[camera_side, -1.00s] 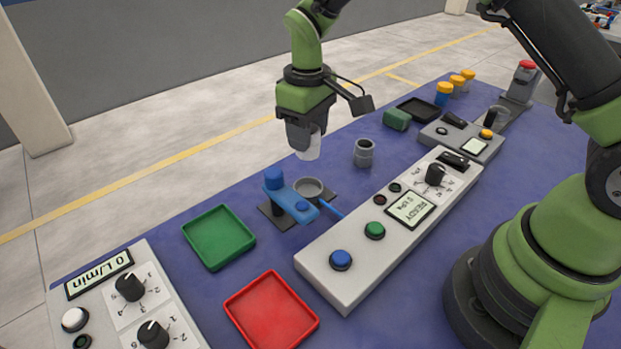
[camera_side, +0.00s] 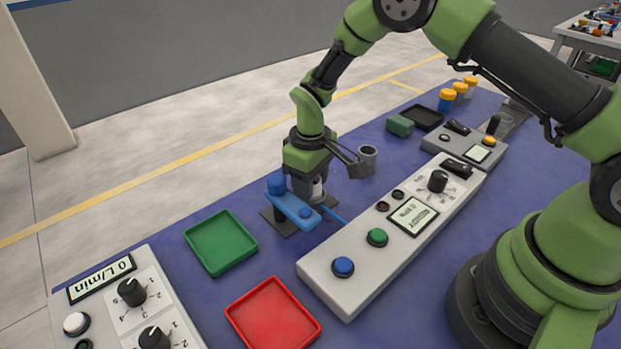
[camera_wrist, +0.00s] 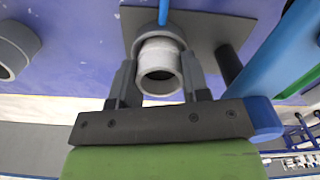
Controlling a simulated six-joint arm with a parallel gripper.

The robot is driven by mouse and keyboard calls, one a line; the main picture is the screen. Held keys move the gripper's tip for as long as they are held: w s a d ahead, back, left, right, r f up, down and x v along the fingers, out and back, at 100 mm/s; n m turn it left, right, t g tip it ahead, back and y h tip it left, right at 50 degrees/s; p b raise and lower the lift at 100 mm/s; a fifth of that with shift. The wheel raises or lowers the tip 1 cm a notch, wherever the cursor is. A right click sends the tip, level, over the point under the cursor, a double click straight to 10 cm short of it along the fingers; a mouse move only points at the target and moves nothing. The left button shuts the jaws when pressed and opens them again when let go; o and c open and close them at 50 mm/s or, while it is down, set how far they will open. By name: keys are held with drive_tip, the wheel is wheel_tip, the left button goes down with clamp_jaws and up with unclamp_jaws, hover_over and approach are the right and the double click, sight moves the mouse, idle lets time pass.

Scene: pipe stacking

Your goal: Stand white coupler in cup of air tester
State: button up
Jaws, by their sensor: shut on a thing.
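The white coupler (camera_wrist: 160,68) is a short pale tube between the two fingers of my gripper (camera_wrist: 160,90) in the wrist view. My gripper is shut on it. In the side view my gripper (camera_side: 306,190) is low over the air tester's dark base plate (camera_side: 277,230), and the coupler (camera_side: 318,190) shows only in part. In the wrist view the coupler is lined up with the grey cup (camera_wrist: 147,30); its lower end appears at or inside the rim, but I cannot tell how deep. The tester's blue clamp arm (camera_side: 293,207) is beside the cup.
A grey pipe fitting (camera_side: 367,157) stands behind my gripper. A long control box (camera_side: 345,265) with buttons lies in front of the tester. A green tray (camera_side: 220,243) and a red tray (camera_side: 272,315) sit to the left. A blue rod (camera_side: 334,215) crosses toward the box.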

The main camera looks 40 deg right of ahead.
drive_tip(key=o, duration=0.9)
drive_tip(key=shift+r, duration=0.1)
drive_tip(key=s+r+m+t, duration=0.1)
drive_tip(key=s+r, duration=0.1)
drive_tip(key=r, duration=0.8)
drive_tip(key=s+r+m+t, duration=0.1)
drive_tip(key=s+r, duration=0.1)
drive_tip(key=r, duration=0.9)
drive_tip(key=s+d+r+m+t+y, duration=0.1)
drive_tip(key=s+r+m+t, duration=0.1)
drive_tip(key=s, duration=0.7)
drive_tip(key=s+d+r+m+t+y, duration=0.1)
drive_tip(key=s+r+m+t, duration=0.2)
drive_tip(key=s, duration=0.6)
wheel_tip(320, 180, up, 2)
drive_tip(key=shift+s+d+r, duration=0.1)
drive_tip(key=shift+s+d, duration=0.05)
drive_tip(key=shift+s, duration=0.25)
